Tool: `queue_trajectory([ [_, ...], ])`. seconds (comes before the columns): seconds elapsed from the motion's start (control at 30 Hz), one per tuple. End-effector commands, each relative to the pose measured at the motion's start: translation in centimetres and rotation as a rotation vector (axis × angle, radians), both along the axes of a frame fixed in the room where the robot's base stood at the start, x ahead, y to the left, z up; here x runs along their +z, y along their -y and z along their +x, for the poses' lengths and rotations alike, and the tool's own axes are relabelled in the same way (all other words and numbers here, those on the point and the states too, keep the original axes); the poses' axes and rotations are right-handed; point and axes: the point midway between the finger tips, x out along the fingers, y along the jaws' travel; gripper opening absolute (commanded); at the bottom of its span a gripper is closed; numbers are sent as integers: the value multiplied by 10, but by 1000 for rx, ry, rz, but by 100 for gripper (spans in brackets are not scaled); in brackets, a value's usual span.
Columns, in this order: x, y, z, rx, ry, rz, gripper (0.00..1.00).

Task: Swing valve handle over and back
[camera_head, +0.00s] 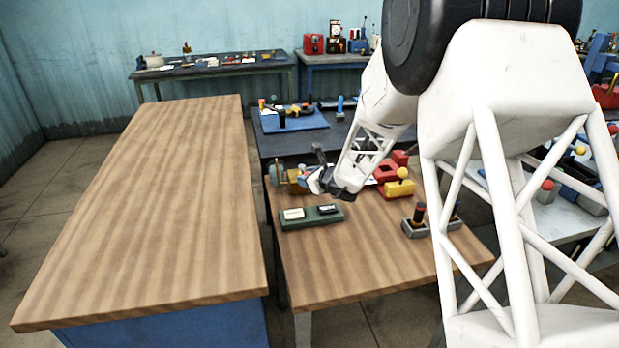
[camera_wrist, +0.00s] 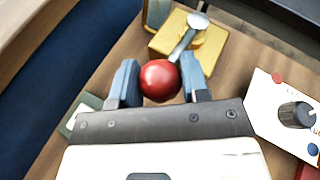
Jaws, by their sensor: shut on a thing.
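In the wrist view, a valve handle ends in a red ball knob (camera_wrist: 160,80). Its metal lever (camera_wrist: 183,42) runs up and to the right to a round silver pivot on a yellow valve body (camera_wrist: 212,46). My gripper (camera_wrist: 160,83) is shut on the red knob, with one blue-grey finger on each side of it. In the head view, my gripper (camera_head: 322,182) is low over the back part of the small wooden table, beside the brass-coloured valve body (camera_head: 297,184). The knob is hidden there behind my gripper.
A white panel with a black dial (camera_wrist: 297,114) stands close on the right in the wrist view. Red and yellow devices (camera_head: 398,186) stand to the right. The large wooden table (camera_head: 160,200) is bare.

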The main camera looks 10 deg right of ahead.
Motion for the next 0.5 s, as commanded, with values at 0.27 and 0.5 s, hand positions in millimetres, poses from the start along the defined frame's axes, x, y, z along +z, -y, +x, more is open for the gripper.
queue_trajectory([
  [0.27,-1,-3,0,5,0,0,0],
  [0.5,0,-2,0,4,0,1,66],
])
